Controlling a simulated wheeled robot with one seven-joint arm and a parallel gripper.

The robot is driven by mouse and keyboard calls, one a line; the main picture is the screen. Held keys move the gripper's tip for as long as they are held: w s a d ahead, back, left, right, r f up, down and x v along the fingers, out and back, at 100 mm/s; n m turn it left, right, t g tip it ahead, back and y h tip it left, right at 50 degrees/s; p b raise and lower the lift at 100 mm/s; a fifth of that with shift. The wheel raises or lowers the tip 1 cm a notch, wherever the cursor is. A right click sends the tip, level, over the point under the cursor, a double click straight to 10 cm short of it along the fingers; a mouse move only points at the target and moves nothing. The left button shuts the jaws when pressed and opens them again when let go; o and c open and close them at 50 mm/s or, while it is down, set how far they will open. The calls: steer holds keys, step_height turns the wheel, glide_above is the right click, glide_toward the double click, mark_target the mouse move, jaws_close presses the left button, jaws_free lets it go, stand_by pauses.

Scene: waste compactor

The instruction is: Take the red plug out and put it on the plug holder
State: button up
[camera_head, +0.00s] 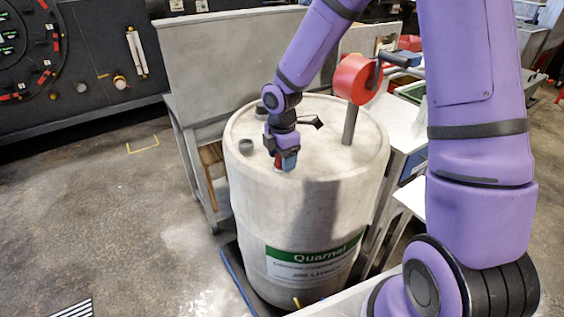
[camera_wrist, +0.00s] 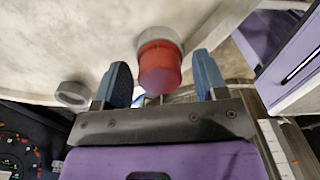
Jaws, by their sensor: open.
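The red plug (camera_wrist: 160,66) sits in a grey collar (camera_wrist: 158,40) on the pale drum (camera_head: 310,200). In the head view, only a bit of its red (camera_head: 278,162) shows beside my fingers. My gripper (camera_head: 286,160) is over the drum top near its front edge. In the wrist view, its two blue fingers are open, one on each side of the plug, with gaps visible. A grey ring (camera_wrist: 73,93) lies left of the plug; a short grey cylinder (camera_head: 246,146) stands on the drum top. I cannot tell whether either is the plug holder.
A red round-bodied hand pump (camera_head: 353,79) with a crank rises from the drum's right side. A grey cabinet (camera_head: 225,50) stands behind the drum, and a bench (camera_head: 400,125) at right. Floor at left is clear.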

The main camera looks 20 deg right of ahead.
steer(key=m, duration=1.7)
steer(key=shift+m, duration=0.4)
steer(key=shift+c, duration=0.3)
steer(key=c, duration=1)
steer(key=shift+o, duration=0.2)
steer(key=n, duration=0.5)
